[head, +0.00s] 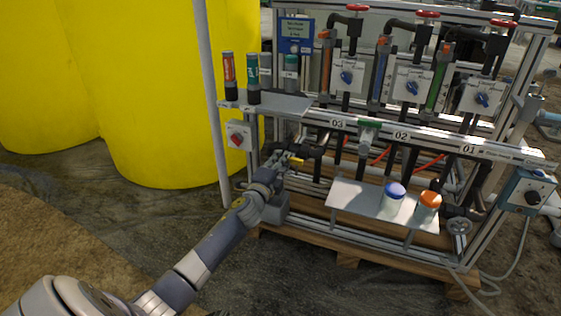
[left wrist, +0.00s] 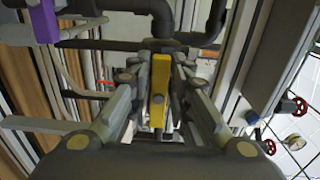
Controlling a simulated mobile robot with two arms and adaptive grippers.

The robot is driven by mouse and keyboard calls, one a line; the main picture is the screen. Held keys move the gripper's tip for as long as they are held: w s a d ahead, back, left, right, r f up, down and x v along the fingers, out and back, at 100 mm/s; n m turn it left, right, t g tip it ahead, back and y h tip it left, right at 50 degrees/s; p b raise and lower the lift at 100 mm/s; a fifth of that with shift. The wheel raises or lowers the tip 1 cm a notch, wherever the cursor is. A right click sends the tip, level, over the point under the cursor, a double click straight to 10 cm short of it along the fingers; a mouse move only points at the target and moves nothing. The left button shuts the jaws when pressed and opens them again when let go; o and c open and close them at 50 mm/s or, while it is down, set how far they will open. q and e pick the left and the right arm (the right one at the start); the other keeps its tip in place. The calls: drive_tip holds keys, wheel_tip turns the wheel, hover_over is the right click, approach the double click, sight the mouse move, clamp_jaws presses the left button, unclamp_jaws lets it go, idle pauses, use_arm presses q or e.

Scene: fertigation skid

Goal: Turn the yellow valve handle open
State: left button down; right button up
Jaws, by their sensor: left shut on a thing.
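The yellow valve handle (left wrist: 159,95) shows in the middle of the left wrist view, between the two fingers of my left gripper (left wrist: 160,85). The fingers are shut on it. In the head view, a small yellow end of the handle (head: 296,160) sticks out to the right of my left gripper (head: 280,162), at the lower left of the skid. Dark pipes (left wrist: 165,20) run just beyond the handle. The gripper hides most of the handle and the valve body in the head view. My right gripper is not in view.
A grey upright pole (head: 212,110) stands left of the gripper. A shelf with several capped tubes (head: 270,105) is above it. A tray (head: 355,200) with a blue-lidded jar (head: 393,198) and an orange-lidded jar (head: 427,207) is to the right. Large yellow tanks (head: 160,90) stand behind at left.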

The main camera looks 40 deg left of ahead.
use_arm(q)
drive_tip(key=shift+f, duration=0.1)
drive_tip(key=c, duration=1.6)
unclamp_jaws()
drive_tip(key=shift+o, duration=0.2)
drive_tip(key=v, duration=1.2)
